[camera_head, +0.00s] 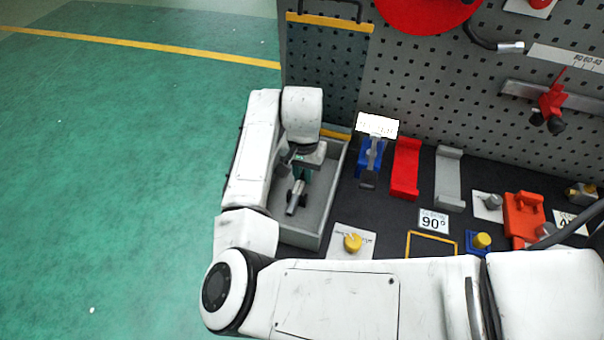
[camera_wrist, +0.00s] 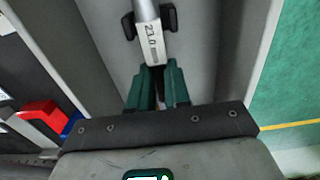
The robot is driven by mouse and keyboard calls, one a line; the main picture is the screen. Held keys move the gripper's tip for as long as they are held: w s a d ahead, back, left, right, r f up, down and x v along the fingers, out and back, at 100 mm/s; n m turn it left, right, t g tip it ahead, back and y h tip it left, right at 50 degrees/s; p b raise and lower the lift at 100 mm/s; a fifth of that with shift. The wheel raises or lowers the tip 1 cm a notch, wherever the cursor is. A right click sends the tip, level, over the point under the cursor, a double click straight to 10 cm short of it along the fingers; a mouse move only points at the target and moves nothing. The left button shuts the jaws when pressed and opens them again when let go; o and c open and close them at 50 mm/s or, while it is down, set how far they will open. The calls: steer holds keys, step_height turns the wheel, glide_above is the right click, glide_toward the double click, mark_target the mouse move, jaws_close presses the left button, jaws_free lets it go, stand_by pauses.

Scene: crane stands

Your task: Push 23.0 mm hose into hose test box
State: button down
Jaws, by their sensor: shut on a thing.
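My gripper (camera_head: 297,190) reaches down into an open grey box (camera_head: 332,190) at the left end of the bench. It is shut on a short grey hose (camera_head: 292,207). In the wrist view the hose (camera_wrist: 145,9) runs up and away from my green fingers, with a dark pad on either side of it. A white label (camera_wrist: 151,43) on it carries a number that I cannot read surely as 21.0 or 23.0. The hose is over or inside the grey box, apparently tilted. I cannot tell whether it touches the floor, and its far end is cut off in the wrist view.
A blue stand (camera_head: 366,172) with a white sign, a red holder (camera_head: 405,168) and a grey holder (camera_head: 449,178) stand right of the box. A yellow knob (camera_head: 352,243) sits before it. A perforated panel (camera_head: 420,80) rises behind. Green floor lies open at left.

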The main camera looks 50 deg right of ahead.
steer(key=shift+w+d+p, duration=0.3)
steer(key=shift+d, duration=0.45)
stand_by(0.4)
steer(key=c, duration=1)
jaws_free()
steer(key=shift+r, duration=0.1)
step_height(320, 180, up, 11)
steer(key=b, duration=0.1)
steer(key=shift+f, duration=0.2)
steer(key=shift+a, duration=0.1)
